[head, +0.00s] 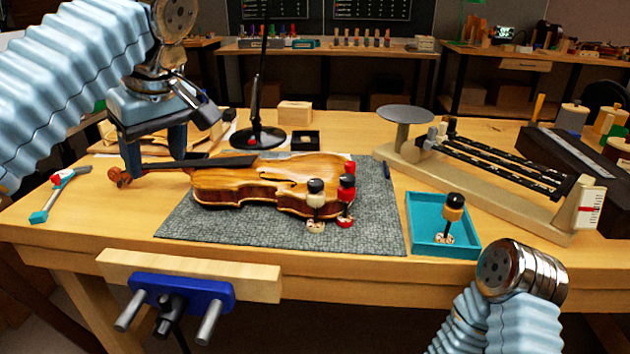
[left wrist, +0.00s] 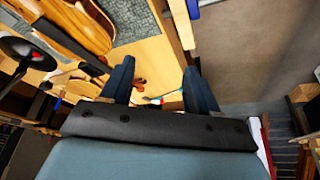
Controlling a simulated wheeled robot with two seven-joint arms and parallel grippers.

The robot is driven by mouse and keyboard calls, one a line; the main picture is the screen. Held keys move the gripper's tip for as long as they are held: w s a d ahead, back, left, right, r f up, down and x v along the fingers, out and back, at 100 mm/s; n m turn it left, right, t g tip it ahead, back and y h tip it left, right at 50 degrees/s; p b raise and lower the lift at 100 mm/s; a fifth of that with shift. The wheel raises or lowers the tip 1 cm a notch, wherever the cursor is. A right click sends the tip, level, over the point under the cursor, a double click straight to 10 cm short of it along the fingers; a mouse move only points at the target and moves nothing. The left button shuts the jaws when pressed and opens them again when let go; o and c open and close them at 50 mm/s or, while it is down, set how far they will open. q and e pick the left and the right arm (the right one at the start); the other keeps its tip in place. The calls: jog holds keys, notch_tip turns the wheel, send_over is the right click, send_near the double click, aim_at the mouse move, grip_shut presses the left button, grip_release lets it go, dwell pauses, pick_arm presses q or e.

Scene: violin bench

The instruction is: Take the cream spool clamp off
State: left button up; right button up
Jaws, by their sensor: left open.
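The cream spool clamp (head: 315,201), cream with a black top, stands upright at the right end of the violin's lower edge in the head view. Red spool clamps (head: 346,198) stand right beside it. The violin (head: 262,182) lies on a grey mat (head: 376,230), scroll to the left. My left gripper (head: 156,166) is open and empty, pointing down around the neck and scroll end, well left of the clamp. It also shows in the left wrist view (left wrist: 158,70), with part of the violin (left wrist: 72,22). My right arm shows at lower right; its gripper is out of view.
A teal tray (head: 416,222) holding an amber-and-black clamp (head: 453,208) is right of the mat. A balance scale (head: 480,180) stands behind it. A black lamp base (head: 256,138) is behind the violin, and a blue vise (head: 182,296) is on the front edge.

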pick_arm(q)
jog(key=shift+f, duration=0.2)
jog(key=shift+c, duration=0.4)
jog(key=m+t+h+b, duration=0.6)
jog(key=m+t+b, duration=0.55)
jog(key=t, duration=0.35)
send_near(315, 187)
jog(key=w+p, duration=0.1)
jog(key=w, duration=0.2)
jog(key=w+d+p, duration=0.1)
jog(key=w, duration=0.3)
jog(key=w+p, duration=0.1)
jog(key=w, duration=0.3)
jog(key=shift+w+d+p, duration=0.2)
jog(key=shift+w+p, duration=0.05)
jog(key=shift+p, duration=0.05)
pick_arm(e)
notch_tip(315, 187, down, 8)
jog(key=d, duration=0.1)
jog(key=shift+w+d, duration=0.15)
jog(key=shift+w, duration=0.05)
pick_arm(q)
jog(key=shift+c, duration=0.4)
